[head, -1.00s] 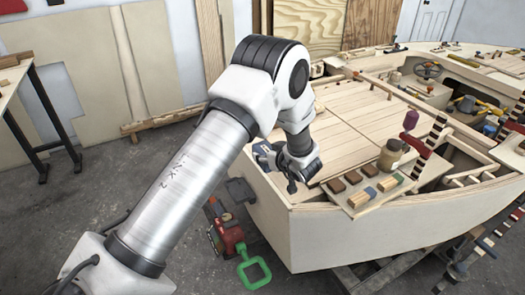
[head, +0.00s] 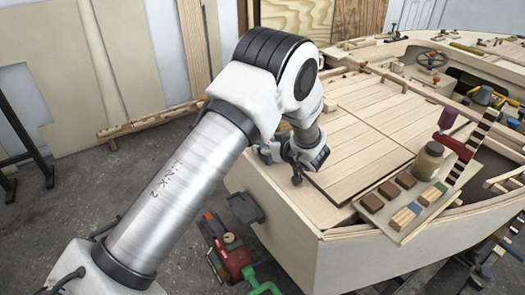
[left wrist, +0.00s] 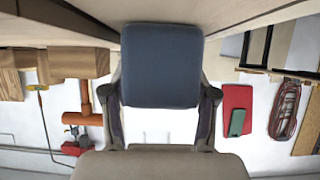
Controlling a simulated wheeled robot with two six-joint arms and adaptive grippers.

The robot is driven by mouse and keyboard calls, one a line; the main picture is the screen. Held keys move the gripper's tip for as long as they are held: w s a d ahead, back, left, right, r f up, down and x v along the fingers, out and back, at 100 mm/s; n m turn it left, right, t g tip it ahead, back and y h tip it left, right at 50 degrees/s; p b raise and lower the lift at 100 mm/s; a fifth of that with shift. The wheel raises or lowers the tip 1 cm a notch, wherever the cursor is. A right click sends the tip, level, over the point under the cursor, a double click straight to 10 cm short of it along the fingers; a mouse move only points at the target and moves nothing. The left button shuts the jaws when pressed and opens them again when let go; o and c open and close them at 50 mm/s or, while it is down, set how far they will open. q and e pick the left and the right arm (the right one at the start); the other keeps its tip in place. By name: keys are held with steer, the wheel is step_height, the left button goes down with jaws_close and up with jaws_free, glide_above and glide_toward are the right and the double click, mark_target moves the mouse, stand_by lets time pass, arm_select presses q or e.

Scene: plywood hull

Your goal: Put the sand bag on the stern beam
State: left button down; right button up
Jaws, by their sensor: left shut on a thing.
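My left gripper (head: 293,166) is over the near left end of the plywood hull in the head view, beside the planked deck. It is shut on a blue-grey, smooth, rounded block, which looks like the sand bag (left wrist: 161,66), held between the two fingers in the left wrist view. In the head view the gripper and wrist mostly hide the bag. I cannot tell whether the bag touches wood below. The hull's near end has a pale top edge (head: 350,232), perhaps the stern beam; I cannot tell for sure. My right gripper is not in view.
A board (head: 400,236) with several brown and coloured blocks lies at the near right of the deck. A brown jar (head: 429,160) stands behind them. A red tool (head: 234,259) and a green handle (head: 262,287) are below the hull's left side. The planked deck (head: 375,125) is mostly bare.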

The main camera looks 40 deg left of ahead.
arm_select(q)
steer(key=shift+s+r, duration=0.1)
steer(key=shift+s, duration=0.05)
steer(key=shift+d, duration=0.35)
steer(key=shift+c, duration=1.6)
jaws_free()
steer(key=shift+a, duration=0.1)
steer(key=p+v, duration=1.1)
steer(key=v, duration=0.1)
